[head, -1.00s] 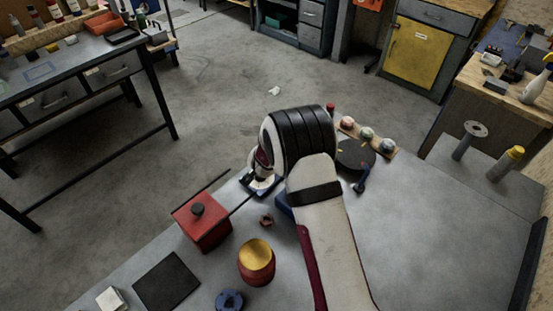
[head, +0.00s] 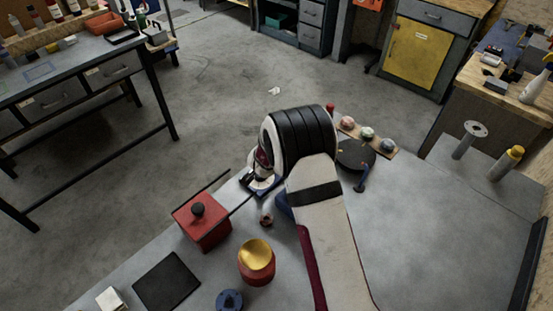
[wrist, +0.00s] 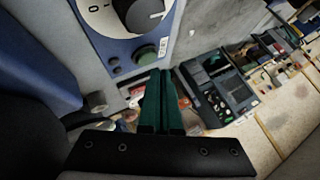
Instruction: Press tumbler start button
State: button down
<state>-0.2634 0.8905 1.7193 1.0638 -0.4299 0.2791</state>
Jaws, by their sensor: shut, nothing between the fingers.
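The tumbler's control panel is blue with a white face (wrist: 100,20) and fills the top of the wrist view. It carries a large dark dial (wrist: 145,15) with a pale pointer, a green round button (wrist: 146,54) and a smaller dark button (wrist: 114,65). My gripper (wrist: 158,74) is shut and empty, its green fingers together. The fingertips appear just below and right of the green button; I cannot tell whether they touch it. In the head view my arm covers most of the tumbler; a blue part (head: 284,205) shows beside it.
A red box with a black knob (head: 203,230) stands left of my arm. A red pot with a yellow top (head: 256,262), a blue ring (head: 229,300) and a black square (head: 167,281) lie nearer. A board with several domes (head: 378,146) is behind. The table's right side is clear.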

jog(key=shift+f, duration=0.1)
dwell(0.4)
jog(key=shift+f, duration=0.3)
jog(key=shift+f, duration=0.4)
dwell(0.5)
jog(key=shift+r, duration=0.8)
jog(key=shift+r, duration=2.5)
